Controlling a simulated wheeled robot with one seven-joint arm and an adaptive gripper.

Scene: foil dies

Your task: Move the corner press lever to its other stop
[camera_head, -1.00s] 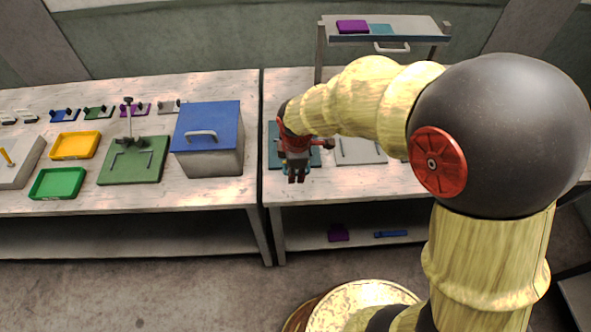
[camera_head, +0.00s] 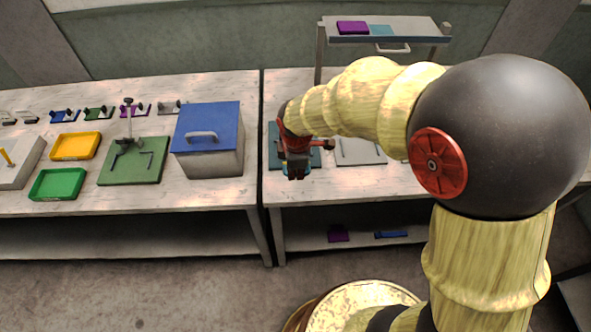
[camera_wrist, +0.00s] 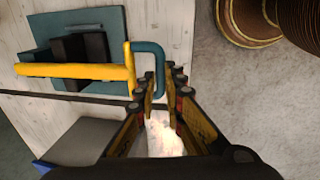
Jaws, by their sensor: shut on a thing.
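The corner press has a teal base plate (camera_head: 273,158) at the left end of the right-hand table, mostly hidden by my gripper (camera_head: 297,176). In the wrist view the teal plate (camera_wrist: 37,58) carries a dark block (camera_wrist: 85,47). A yellow lever bar (camera_wrist: 70,71) crosses over the plate and ends in a yellow crosspiece. A teal looped handle (camera_wrist: 148,46) joins that crosspiece and runs down between my fingertips (camera_wrist: 161,84). My gripper is shut on this handle, at the table's front edge. The exact contact is partly hidden by the fingers.
A grey box with a blue lid (camera_head: 207,120) stands left of the gap between the tables. A grey plate (camera_head: 360,152) lies right of my gripper. A raised shelf (camera_head: 400,33) stands behind. Left are a green press plate (camera_head: 130,172) and trays.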

